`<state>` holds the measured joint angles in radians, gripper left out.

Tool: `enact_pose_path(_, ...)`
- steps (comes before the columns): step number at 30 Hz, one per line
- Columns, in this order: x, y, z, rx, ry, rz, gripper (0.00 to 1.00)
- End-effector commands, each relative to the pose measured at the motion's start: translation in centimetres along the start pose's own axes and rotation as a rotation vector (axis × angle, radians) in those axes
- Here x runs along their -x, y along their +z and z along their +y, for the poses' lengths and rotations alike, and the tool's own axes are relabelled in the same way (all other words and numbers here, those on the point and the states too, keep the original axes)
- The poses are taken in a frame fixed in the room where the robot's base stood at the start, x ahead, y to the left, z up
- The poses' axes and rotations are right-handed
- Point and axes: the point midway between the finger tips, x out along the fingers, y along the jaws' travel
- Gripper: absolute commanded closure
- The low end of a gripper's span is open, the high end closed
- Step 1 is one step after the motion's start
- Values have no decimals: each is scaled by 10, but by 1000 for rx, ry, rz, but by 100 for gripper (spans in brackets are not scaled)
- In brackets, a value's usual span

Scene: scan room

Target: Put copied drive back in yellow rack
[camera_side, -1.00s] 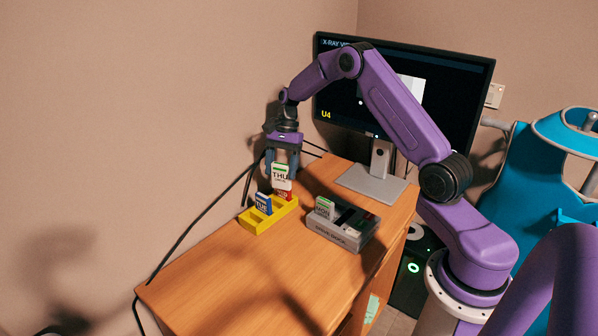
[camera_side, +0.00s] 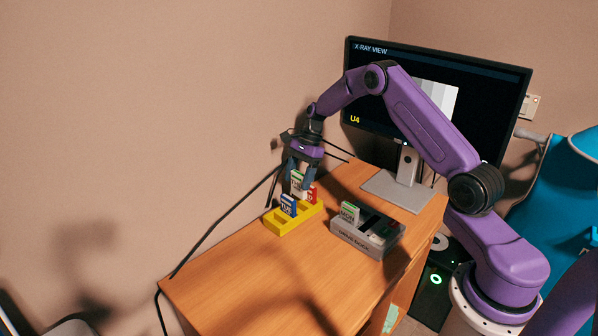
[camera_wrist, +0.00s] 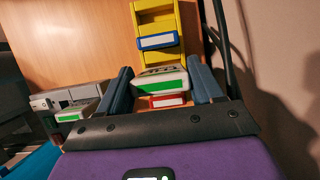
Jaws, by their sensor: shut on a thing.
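My gripper (camera_side: 301,176) is shut on a white drive with a green band (camera_side: 297,183), upright over the yellow rack (camera_side: 282,228). In the wrist view this drive (camera_wrist: 163,82) sits between my two fingers (camera_wrist: 162,70). The rack (camera_wrist: 155,18) holds a blue drive marked TUE (camera_side: 288,205) and a red drive (camera_side: 311,195). In the wrist view the held drive lies between the blue drive (camera_wrist: 157,41) and the red drive (camera_wrist: 167,101). Its lower edge is hidden, so I cannot tell whether it is in a slot.
A grey dock (camera_side: 358,237) with a green-topped drive marked MON (camera_side: 349,212) stands right of the rack. A monitor (camera_side: 440,105) stands behind on the desk (camera_side: 250,280). Dark cables run along the wall side. The front of the desktop is clear.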

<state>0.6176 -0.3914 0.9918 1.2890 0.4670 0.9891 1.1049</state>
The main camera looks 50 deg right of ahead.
Motion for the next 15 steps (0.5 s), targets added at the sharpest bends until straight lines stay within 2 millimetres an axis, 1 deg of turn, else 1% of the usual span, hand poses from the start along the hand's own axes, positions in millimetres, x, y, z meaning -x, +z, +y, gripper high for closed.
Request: enact_pose_path(15,-32,-13,0,0,0,-1,75)
